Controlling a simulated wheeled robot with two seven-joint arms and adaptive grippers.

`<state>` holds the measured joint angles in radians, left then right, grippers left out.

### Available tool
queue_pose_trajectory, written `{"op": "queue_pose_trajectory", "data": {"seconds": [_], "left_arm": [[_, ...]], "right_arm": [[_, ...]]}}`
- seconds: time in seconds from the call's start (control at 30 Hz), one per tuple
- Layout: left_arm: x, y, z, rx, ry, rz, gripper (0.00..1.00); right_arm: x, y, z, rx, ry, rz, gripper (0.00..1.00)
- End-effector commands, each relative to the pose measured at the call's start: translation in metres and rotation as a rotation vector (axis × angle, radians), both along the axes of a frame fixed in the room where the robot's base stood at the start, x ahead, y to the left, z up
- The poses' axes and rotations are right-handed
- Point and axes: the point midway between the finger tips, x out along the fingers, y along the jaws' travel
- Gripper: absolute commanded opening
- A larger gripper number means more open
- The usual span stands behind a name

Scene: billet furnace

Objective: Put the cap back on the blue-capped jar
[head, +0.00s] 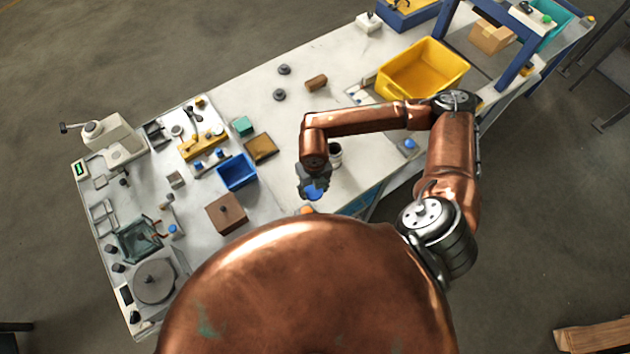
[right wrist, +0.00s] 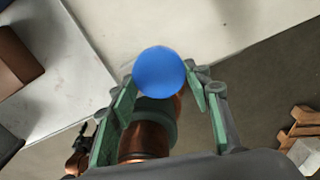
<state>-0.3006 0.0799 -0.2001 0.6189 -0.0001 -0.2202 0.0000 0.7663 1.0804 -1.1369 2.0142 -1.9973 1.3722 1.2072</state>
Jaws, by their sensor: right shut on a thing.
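My right gripper (head: 313,192) is shut on a round blue cap (head: 314,194), held over the front edge of the bench. In the right wrist view the blue cap (right wrist: 159,71) sits between the green finger pads of my right gripper (right wrist: 165,95), its smooth top facing the camera. An open jar (head: 335,152) with a pale body and dark mouth stands upright on the bench, just right of and beyond the gripper. The forearm passes close above it and part of it is hidden. The cap is apart from the jar. My left gripper does not show clearly.
Left of the gripper on the bench (head: 345,50) are a blue bin (head: 237,172), a brown box (head: 227,213) and an olive tray (head: 260,148). A yellow tub (head: 423,70) stands at the right. The bench between the jar and the olive tray is clear.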

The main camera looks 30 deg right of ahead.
Motion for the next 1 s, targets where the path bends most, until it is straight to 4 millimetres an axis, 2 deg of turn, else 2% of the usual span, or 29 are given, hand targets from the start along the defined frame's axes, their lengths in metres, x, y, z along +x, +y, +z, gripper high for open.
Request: {"op": "queue_pose_trajectory", "data": {"seconds": [0.13, 0.33, 0.83, 1.0], "left_arm": [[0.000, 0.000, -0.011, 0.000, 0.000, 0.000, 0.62], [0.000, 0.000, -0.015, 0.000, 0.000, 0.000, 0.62], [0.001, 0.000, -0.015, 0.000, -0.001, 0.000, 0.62], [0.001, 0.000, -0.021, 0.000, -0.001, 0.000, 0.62]], "right_arm": [[-0.022, 0.016, 0.011, 0.002, -0.002, 0.004, 0.34], [-0.038, 0.027, 0.020, 0.001, -0.002, 0.001, 0.34], [-0.041, 0.028, 0.023, 0.000, -0.002, 0.002, 0.34], [-0.037, 0.028, 0.020, -0.001, -0.004, 0.114, 0.34]]}}
